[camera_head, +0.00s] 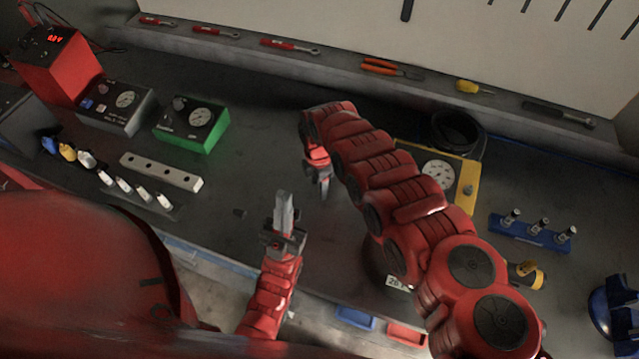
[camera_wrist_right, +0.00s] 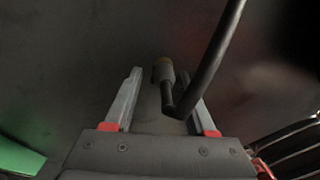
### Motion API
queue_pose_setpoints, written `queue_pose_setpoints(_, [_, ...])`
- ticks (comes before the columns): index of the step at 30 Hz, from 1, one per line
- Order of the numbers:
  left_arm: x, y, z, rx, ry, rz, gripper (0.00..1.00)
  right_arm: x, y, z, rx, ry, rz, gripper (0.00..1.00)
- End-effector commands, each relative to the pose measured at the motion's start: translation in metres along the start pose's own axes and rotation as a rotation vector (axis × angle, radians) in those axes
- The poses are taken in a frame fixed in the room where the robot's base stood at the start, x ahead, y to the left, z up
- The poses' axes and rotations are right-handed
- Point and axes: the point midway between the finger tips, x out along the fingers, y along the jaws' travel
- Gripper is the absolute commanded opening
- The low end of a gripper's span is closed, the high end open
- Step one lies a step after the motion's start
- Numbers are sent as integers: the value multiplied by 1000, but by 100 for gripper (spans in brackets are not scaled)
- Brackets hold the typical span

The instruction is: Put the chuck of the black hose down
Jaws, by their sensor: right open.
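The chuck (camera_wrist_right: 164,74) of the black hose, a dark grey cylinder with a brassy end, shows in the right wrist view between the fingers of my right gripper (camera_wrist_right: 160,105). The fingers stand apart with visible gaps beside the chuck. The black hose (camera_wrist_right: 212,65) bends at the chuck and runs up out of the picture. I cannot tell whether the chuck touches the bench. In the head view my right gripper (camera_head: 322,182) is low over the middle of the bench, and the chuck is not discernible there. My left gripper (camera_head: 284,208) points forward near the bench's front edge, with no object clearly in it.
A green gauge box (camera_head: 192,126), a grey block with holes (camera_head: 160,171) and a blue rack (camera_head: 530,232) stand on the dark bench (camera_head: 250,160). Tools lie along the back ledge.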

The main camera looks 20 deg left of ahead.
Motion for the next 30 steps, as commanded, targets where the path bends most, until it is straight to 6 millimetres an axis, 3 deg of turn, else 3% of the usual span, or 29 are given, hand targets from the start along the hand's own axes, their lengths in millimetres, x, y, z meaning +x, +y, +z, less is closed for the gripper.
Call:
queue_pose_setpoints(5, [8,0,-1,0,0,0,0,-8,0,0,1,0,0,56])
queue_pose_setpoints(15, [57,-3,-10,0,0,0,0,-83,0,2,1,-1,0,56])
queue_pose_setpoints(21, [73,-4,-12,0,0,0,0,-115,1,1,2,-1,2,56])
queue_pose_setpoints(30, [76,-4,-13,0,0,0,0,-123,0,0,0,-1,-1,56])
